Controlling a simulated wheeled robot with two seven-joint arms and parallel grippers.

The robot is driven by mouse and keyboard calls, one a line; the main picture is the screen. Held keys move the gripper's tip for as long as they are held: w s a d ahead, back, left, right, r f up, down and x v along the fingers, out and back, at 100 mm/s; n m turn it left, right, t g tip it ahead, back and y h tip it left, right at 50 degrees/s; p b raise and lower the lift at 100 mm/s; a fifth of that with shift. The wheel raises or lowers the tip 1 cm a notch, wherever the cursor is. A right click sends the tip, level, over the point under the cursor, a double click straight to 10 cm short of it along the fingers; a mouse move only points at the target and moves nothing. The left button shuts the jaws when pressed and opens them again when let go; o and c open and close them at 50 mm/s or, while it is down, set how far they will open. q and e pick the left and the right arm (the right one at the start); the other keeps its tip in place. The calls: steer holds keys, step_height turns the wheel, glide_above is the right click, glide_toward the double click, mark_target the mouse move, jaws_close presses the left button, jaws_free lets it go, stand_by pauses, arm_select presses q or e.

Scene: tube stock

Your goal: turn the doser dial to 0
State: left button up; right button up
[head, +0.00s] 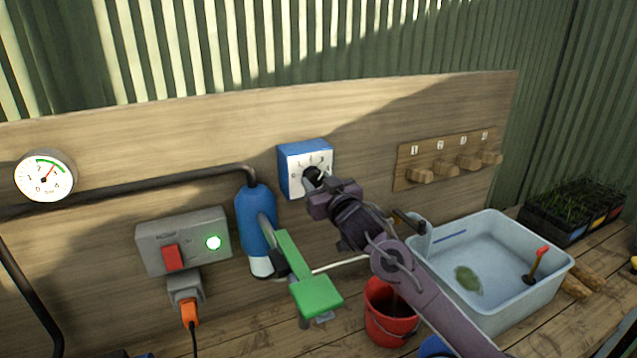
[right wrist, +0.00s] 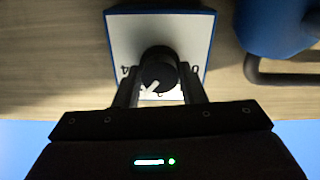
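The doser (head: 291,175) is a blue box with a white numbered face on the wooden back board. Its round black dial (right wrist: 158,68) has a white pointer mark. In the right wrist view the doser (right wrist: 120,30) appears upside down, with 4 at the left and 0 at the right. The pointer slants to the lower left there, away from 0 and nearer the 4 side. My right gripper (right wrist: 159,75) has one finger on each side of the dial and appears shut on it. In the head view my right gripper (head: 318,182) covers most of the dial. My left gripper is not in view.
Left of the doser are a blue cylinder (head: 256,215) with a green lever (head: 315,294), a grey switch box (head: 185,240) and a gauge (head: 44,176). Wooden pegs (head: 445,168) are at the right. A red bucket (head: 388,325) and a wash basin (head: 535,290) stand below.

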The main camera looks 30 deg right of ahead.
steer(key=c, duration=0.5)
steer(key=shift+n, duration=0.3)
steer(key=n+b, duration=0.3)
steer(key=n, duration=0.2)
steer(key=n+b, duration=0.3)
steer(key=n, duration=0.2)
steer(key=shift+n, duration=0.4)
steer(key=n+b, duration=0.3)
steer(key=shift+n, duration=0.4)
steer(key=n+b, duration=0.2)
steer(key=n, duration=0.1)
steer(key=shift+n+b, duration=0.3)
steer(key=shift+b, duration=0.05)
steer(key=n+b, duration=0.3)
steer(key=n, duration=0.1)
steer(key=shift+n, duration=0.7)
